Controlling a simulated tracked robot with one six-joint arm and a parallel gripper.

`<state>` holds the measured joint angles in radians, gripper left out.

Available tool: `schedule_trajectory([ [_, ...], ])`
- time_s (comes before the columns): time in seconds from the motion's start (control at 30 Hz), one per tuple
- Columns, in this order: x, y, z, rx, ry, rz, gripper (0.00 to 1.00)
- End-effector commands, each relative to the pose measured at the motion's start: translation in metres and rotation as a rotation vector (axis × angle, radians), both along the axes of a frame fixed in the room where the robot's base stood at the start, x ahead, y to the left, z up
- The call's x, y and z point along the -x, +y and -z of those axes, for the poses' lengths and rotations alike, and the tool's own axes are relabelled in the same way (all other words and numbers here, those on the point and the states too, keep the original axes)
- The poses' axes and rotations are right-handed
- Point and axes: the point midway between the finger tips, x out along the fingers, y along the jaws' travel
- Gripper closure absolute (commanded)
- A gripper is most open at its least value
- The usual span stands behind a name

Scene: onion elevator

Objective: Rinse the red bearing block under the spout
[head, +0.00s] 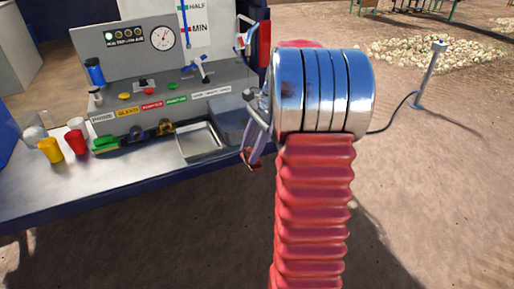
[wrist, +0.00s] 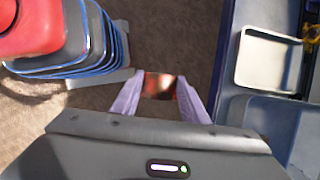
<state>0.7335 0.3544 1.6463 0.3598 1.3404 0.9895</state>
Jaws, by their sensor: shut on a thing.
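My gripper (head: 254,154) hangs in the air just right of the bench, past its front right corner. Its two pale purple fingers are shut on a red block (wrist: 160,87), which shows between the fingertips in the wrist view, over brown ground. In the head view the red block (head: 251,165) is small and partly hidden by the fingers. A small tap-like fitting (head: 200,70) with a blue part stands on the grey console and may be the spout. A shallow pale tray (head: 198,141) is set in the bench left of my gripper; it also shows in the wrist view (wrist: 268,60).
The grey console (head: 150,100) carries a gauge (head: 163,38) and coloured labels. A yellow cup (head: 50,150), a red cup (head: 76,142) and a green item (head: 105,143) stand on the left bench top. A post (head: 430,75) with a cable stands at right on open ground.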

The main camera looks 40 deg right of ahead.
Motion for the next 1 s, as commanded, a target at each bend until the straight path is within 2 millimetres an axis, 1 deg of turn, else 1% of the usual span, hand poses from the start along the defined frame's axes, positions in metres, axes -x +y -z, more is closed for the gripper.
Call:
schedule_trajectory([
  [0.03,-0.005,0.005,0.001,0.0,0.001,-0.092,0.95],
  [0.27,-0.023,0.034,0.007,-0.001,0.001,-0.542,0.95],
  [0.37,-0.032,0.05,0.011,-0.001,0.001,-0.743,0.95],
  [0.5,-0.046,0.076,0.017,-0.002,0.001,-1.026,0.95],
  [0.57,-0.053,0.088,0.021,-0.001,0.001,-1.14,0.95],
  [0.7,-0.068,0.119,0.031,-0.001,0.0,-1.378,0.95],
  [0.77,-0.074,0.134,0.036,-0.001,0.001,-1.468,0.95],
  [0.87,-0.085,0.161,0.046,-0.002,-0.001,-1.593,0.95],
  [0.97,-0.097,0.192,0.06,-0.002,0.0,-1.679,0.95],
  [1.0,-0.101,0.206,0.066,-0.003,0.001,-1.707,0.95],
])
